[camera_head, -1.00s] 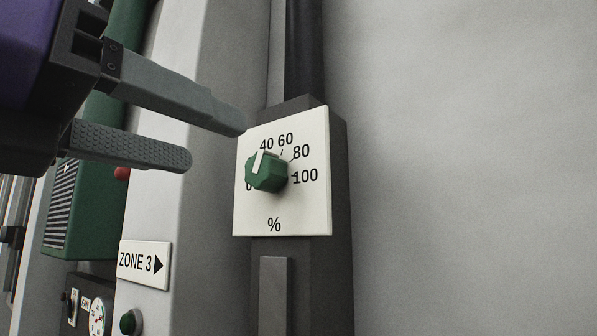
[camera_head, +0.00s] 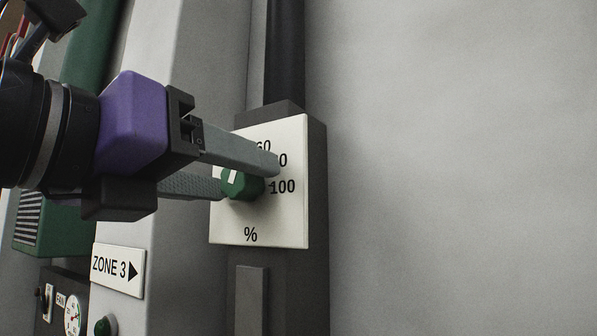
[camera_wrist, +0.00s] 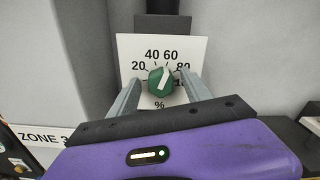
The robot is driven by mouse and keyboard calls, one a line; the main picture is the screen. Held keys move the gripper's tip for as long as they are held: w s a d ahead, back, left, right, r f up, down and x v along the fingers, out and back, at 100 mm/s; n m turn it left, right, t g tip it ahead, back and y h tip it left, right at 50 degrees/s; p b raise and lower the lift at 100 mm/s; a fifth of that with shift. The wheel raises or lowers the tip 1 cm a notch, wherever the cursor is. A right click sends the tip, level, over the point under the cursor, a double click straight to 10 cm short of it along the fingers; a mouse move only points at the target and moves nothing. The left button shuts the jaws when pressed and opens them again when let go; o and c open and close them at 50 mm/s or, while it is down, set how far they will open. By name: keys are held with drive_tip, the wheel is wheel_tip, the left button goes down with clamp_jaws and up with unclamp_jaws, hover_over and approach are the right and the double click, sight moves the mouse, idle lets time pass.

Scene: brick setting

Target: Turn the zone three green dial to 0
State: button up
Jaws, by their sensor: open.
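The green dial (camera_head: 241,184) sits on a white square scale plate (camera_head: 280,220) marked in percent, and it also shows in the wrist view (camera_wrist: 160,85). There its white pointer line slants up and slightly right, toward about 60. My gripper (camera_head: 246,177) is open, with its two grey fingers reaching toward the plate. In the wrist view my gripper (camera_wrist: 159,77) has one finger on each side of the dial, with gaps visible. In the head view the nearer finger hides part of the scale. Contact with the dial cannot be told.
A white ZONE 3 sign (camera_head: 118,269) with an arrow toward the dial is at the lower left. A green button (camera_head: 103,326) and a round gauge (camera_head: 73,314) are below it. A dark post (camera_head: 314,190) carries the plate. The grey wall to the right is bare.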

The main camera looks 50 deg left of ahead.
clamp_jaws()
drive_tip(key=n+b, duration=0.1)
drive_tip(key=n, duration=0.4)
drive_tip(key=shift+a+f+n+b, duration=0.1)
drive_tip(key=shift+n+b, duration=0.2)
drive_tip(key=shift+n, duration=0.1)
drive_tip(key=n+b, duration=0.1)
drive_tip(key=n, duration=0.5)
drive_tip(key=shift+s+a+f, duration=0.1)
drive_tip(key=n+b, duration=0.2)
drive_tip(key=n, duration=0.4)
drive_tip(key=shift+f+n, duration=0.1)
drive_tip(key=shift+n, duration=0.2)
drive_tip(key=n+b, duration=0.1)
drive_tip(key=n, duration=0.4)
drive_tip(key=shift+f, duration=0.1)
drive_tip(key=shift+n, duration=0.4)
unclamp_jaws()
